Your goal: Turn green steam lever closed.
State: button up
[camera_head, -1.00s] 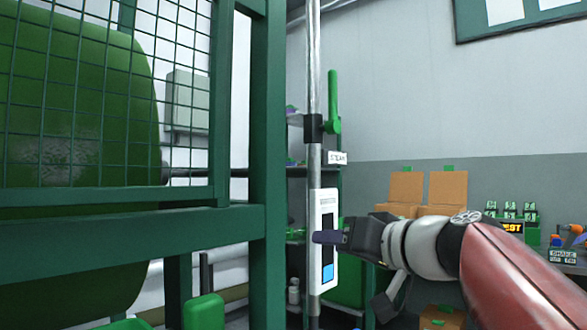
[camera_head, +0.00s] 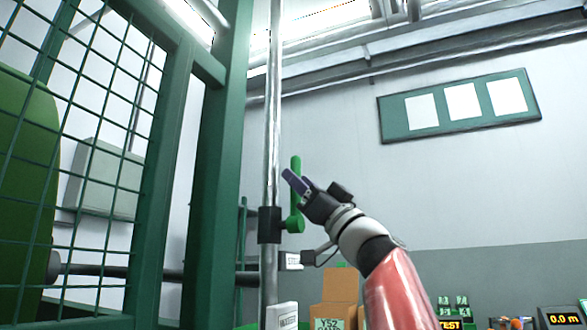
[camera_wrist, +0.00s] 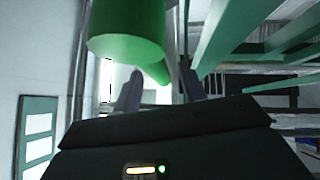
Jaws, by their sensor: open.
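The green steam lever (camera_head: 296,167) stands upright, its round green hub (camera_head: 293,225) beside a black valve block (camera_head: 269,225) on a vertical metal pipe (camera_head: 272,110). My gripper (camera_head: 295,183) is raised to the lever's upper part and covers some of it. In the wrist view the large green cylinder (camera_wrist: 125,35) fills the top, close to the camera, with a narrower green part below it. My two fingers are apart (camera_wrist: 158,82), with that narrower part between or just beyond their tips; contact cannot be told.
A green frame with wire mesh (camera_head: 165,170) stands close on the left. A white sign (camera_head: 293,260) is below the valve, partly hidden by my arm. A white gauge (camera_head: 282,316) sits lower on the pipe. Cardboard boxes (camera_head: 340,287) are behind. Space to the right is open.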

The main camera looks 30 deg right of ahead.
jog(key=shift+p+x, duration=0.35)
jog(key=shift+x, duration=0.75)
jog(key=shift+c, duration=0.2)
grip_shut()
